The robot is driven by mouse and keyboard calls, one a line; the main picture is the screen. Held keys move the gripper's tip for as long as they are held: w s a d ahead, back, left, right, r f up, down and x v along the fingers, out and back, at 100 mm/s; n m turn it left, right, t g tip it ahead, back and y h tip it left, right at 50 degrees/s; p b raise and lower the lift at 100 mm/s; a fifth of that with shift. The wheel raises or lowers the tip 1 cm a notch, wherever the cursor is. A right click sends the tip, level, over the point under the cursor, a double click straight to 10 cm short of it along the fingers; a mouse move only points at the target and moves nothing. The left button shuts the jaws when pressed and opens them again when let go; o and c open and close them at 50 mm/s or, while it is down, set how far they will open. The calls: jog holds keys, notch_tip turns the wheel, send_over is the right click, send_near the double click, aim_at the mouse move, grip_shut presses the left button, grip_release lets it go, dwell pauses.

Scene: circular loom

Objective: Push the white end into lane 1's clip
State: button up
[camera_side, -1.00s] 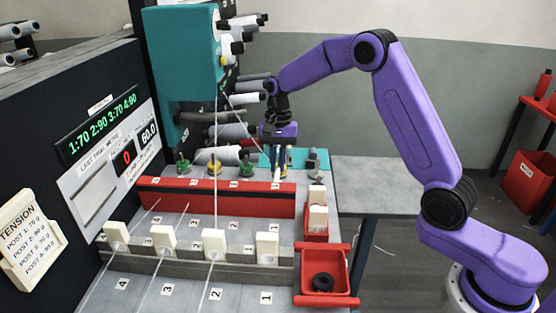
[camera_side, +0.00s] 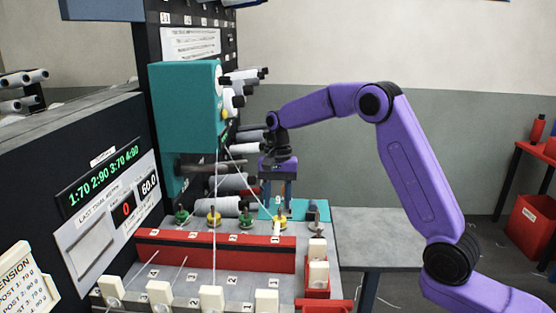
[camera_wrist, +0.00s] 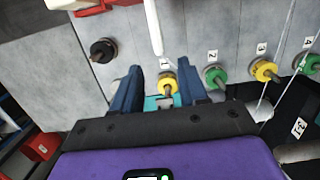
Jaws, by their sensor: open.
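My gripper (camera_side: 279,203) is open, pointing down above the yellow post of lane 1 (camera_side: 281,223). In the wrist view, its two blue fingers (camera_wrist: 161,90) stand apart, one on each side of that yellow post (camera_wrist: 168,84), beside the label 1. A slim white piece (camera_wrist: 153,28) runs from the top edge towards the label and stops short of the post; I take it for the white end. A white thread (camera_side: 246,182) slants from the teal box down to the lane 1 post. Whether the white end sits in a clip cannot be told.
Lane 2's green post (camera_wrist: 214,76) stands close to one finger, with more posts beyond. A red bar (camera_side: 200,250) crosses in front of the posts. A dark knob (camera_wrist: 103,50) stands on the other side.

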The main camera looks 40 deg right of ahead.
notch_tip(320, 180, up, 12)
jog(key=w+d, duration=0.1)
jog(key=shift+w+d+r, duration=0.15)
jog(key=shift+d+r, duration=0.05)
dwell(0.9)
jog(key=s+a+f+n, duration=0.2)
jog(key=s+a+n, duration=0.25)
jog(key=s, duration=0.45)
jog(key=s+a+f+n, duration=0.2)
jog(key=s+a+n, duration=0.2)
jog(key=s+n, duration=0.3)
jog(key=s+d+f+n, duration=0.2)
jog(key=s+n, duration=0.1)
jog(key=s, duration=0.4)
jog(key=s+d+f+n+t, duration=0.1)
jog(key=s+d+f+n, duration=0.1)
jog(key=s, duration=0.6)
jog(key=s+d+f+n, duration=0.2)
jog(key=s+f+n, duration=0.2)
jog(key=s, duration=0.4)
jog(key=shift+s+d+n+h, duration=0.25)
jog(key=shift+n+h, duration=0.15)
jog(key=shift+n, duration=0.15)
